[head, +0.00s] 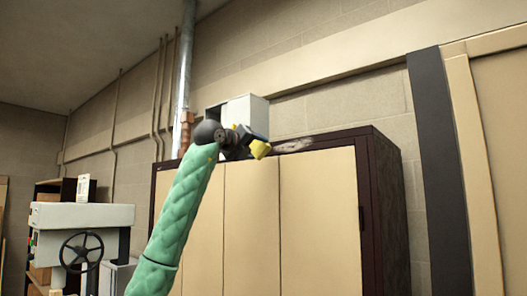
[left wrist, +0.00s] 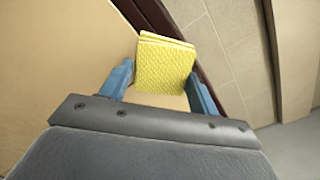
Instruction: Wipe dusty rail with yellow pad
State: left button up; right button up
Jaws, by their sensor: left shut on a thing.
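The yellow pad (head: 261,149) is held in my left gripper (head: 246,143), which is raised to the top front edge of a tall cabinet. In the left wrist view the textured yellow pad (left wrist: 165,62) sits between the two blue fingers, shut on it. The dark rail (head: 338,140) runs along the cabinet top. A pale dusty smudge (head: 293,145) lies on the rail just right of the pad. I cannot tell whether the pad touches the rail. My right gripper is not in view.
The cabinet's tan doors (head: 318,220) fill the middle below the rail. A white box (head: 247,110) stands behind the gripper. A grey machine with a handwheel (head: 81,250) is at the lower left. A vertical metal pipe (head: 184,75) rises behind.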

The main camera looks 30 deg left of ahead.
aim_at(258, 145)
pick_arm(q)
jog(key=shift+s+a+r, duration=0.1)
jog(key=shift+s+r, duration=0.2)
jog(key=shift+s, duration=0.05)
jog(key=shift+s+r, duration=0.45)
jog(key=shift+s, duration=0.2)
jog(key=w, duration=0.1)
jog(key=w+p, duration=0.1)
jog(key=w, duration=0.1)
jog(key=w+p, duration=0.1)
jog(key=shift+w+d+f, duration=0.25)
jog(key=shift+w+f, duration=0.1)
jog(key=shift+w, duration=0.05)
jog(key=shift+w+r+p, duration=0.15)
jog(key=shift+w+p, duration=0.1)
jog(key=shift+p, duration=0.1)
jog(key=shift+w+d, duration=0.1)
jog(key=shift+w, duration=0.4)
jog(key=shift+s, duration=0.2)
jog(key=shift+w, duration=0.15)
